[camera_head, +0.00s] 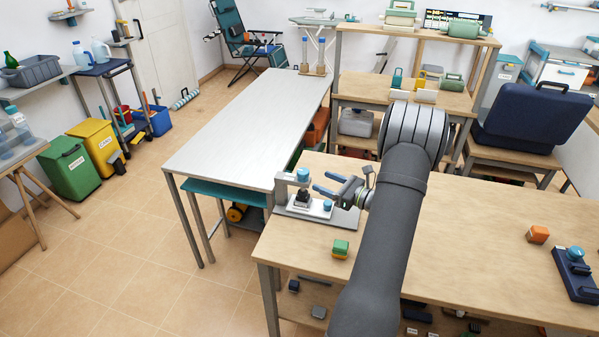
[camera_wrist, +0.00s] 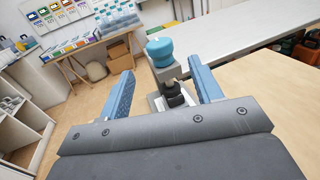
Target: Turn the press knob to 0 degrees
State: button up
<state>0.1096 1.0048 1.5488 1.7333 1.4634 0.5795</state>
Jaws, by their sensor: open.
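The press (camera_head: 283,190) is a small grey machine at the left end of the wooden table. A round light-blue knob (camera_head: 303,174) sits on its top; a second blue round part (camera_head: 327,205) sits low on its base. In the wrist view the blue knob (camera_wrist: 162,50) shows above the grey press body (camera_wrist: 172,72), with a black part below it. My gripper (camera_head: 320,181) has two blue fingers pointing left at the press. It is open and empty. In the wrist view the knob appears between and beyond the fingertips (camera_wrist: 160,66); contact is not visible.
An orange block (camera_head: 537,234) and a dark blue device with a knob (camera_head: 576,272) are at the right. A bare white table (camera_head: 250,125) adjoins the left. The wooden table's middle right is clear.

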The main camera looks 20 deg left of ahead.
aim_at(300, 169)
jog(key=x, duration=1)
jog(key=shift+w+a, duration=0.1)
jog(key=shift+a, duration=0.05)
jog(key=c, duration=1)
